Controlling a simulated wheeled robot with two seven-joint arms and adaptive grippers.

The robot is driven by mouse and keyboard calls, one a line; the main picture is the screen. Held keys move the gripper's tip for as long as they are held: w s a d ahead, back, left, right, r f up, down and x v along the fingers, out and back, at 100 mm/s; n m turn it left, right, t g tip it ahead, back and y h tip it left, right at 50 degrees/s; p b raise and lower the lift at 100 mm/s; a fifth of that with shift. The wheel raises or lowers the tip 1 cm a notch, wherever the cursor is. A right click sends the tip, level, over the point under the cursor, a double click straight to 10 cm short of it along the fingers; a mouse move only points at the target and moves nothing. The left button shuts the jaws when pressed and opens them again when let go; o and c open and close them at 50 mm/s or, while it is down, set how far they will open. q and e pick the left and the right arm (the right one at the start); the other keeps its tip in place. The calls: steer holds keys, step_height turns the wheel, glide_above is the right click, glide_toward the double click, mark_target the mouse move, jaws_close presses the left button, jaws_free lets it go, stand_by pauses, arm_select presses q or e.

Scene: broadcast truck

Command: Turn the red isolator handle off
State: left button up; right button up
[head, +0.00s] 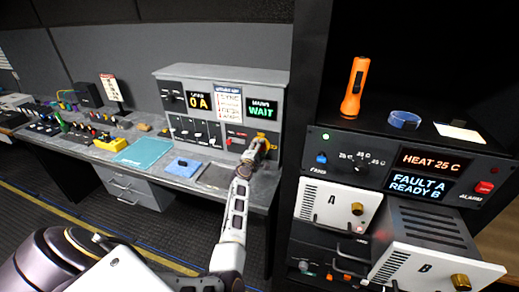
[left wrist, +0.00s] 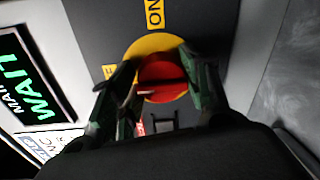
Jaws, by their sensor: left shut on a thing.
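The red isolator handle (left wrist: 158,72) is a round red knob on a yellow disc (left wrist: 140,47), on a dark panel face in the left wrist view. A yellow ON label (left wrist: 154,12) is above the disc. Another yellow label (left wrist: 109,71), partly hidden, is at its left. My left gripper (left wrist: 160,88) is shut on the red handle, with one finger at each side. In the head view my left gripper (head: 257,148) reaches the lower right of the grey power panel (head: 278,104) and mostly hides the handle. My right gripper is not in view.
The panel's MAINS display (head: 261,110) reads WAIT, and another display (head: 199,101) reads 0 A. A blue object (head: 183,167) and a teal mat (head: 143,152) lie on the desk. A dark rack (head: 320,145) stands close at the right, with two pulled-out units.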

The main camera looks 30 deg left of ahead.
arm_select(q)
steer(key=shift+a+r, duration=0.1)
steer(key=o, duration=0.8)
steer(key=shift+o, duration=1)
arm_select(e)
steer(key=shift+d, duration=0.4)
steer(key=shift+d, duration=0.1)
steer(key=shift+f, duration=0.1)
